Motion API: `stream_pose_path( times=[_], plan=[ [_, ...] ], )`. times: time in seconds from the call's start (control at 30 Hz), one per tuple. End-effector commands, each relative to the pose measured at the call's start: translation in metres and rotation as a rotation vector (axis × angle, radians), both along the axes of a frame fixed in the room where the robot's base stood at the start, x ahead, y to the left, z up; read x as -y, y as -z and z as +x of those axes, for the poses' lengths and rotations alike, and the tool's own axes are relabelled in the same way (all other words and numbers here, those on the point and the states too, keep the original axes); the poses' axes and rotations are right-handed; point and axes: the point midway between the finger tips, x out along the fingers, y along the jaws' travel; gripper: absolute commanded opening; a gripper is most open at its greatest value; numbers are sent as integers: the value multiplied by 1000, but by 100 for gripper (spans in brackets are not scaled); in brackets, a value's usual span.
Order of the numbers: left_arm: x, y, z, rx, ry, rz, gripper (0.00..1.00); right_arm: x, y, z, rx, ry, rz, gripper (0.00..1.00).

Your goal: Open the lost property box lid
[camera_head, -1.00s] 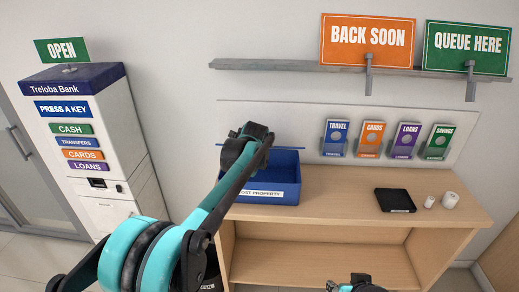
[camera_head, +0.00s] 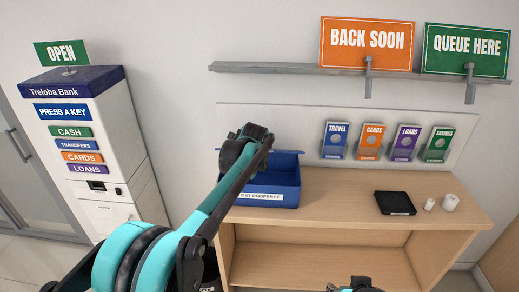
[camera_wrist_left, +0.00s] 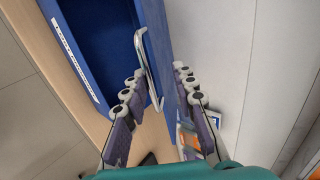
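The blue lost property box (camera_head: 289,199) stands on the counter with its white label facing front. Its lid is raised, and the dark interior shows. In the head view only a thin lid edge (camera_head: 288,152) shows behind the interior; my left arm covers the box's left part. In the left wrist view the lid (camera_wrist_left: 166,45) is a bright blue panel with a silver handle (camera_wrist_left: 151,75) beside it. My left gripper (camera_wrist_left: 159,74) is open, one finger on each side of the panel; contact is unclear. My right gripper (camera_head: 356,284) barely shows at the bottom edge.
The wooden counter (camera_head: 335,190) is clear right of the box, up to a black tray (camera_head: 394,202) and two small white cylinders. Leaflet holders (camera_head: 373,141) hang on the wall behind. A bank machine (camera_head: 95,140) stands left.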

Motion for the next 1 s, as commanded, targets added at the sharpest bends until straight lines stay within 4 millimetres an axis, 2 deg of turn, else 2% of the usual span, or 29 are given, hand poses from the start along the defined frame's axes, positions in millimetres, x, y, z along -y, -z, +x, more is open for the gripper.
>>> stream_pose_path(
  times=[0.3,0.5,0.7,1.0],
  plan=[
    [0,-43,-52,0,1,1,27,0,0,0,0,0,0,40],
    [1,-64,-76,-1,1,-1,27,0,0,0,0,0,0,40],
    [0,-70,-83,0,-1,-1,27,0,0,0,0,0,0,40],
    [-2,-69,-86,-2,-6,-8,27,0,2,0,0,0,0,40]
  ],
)
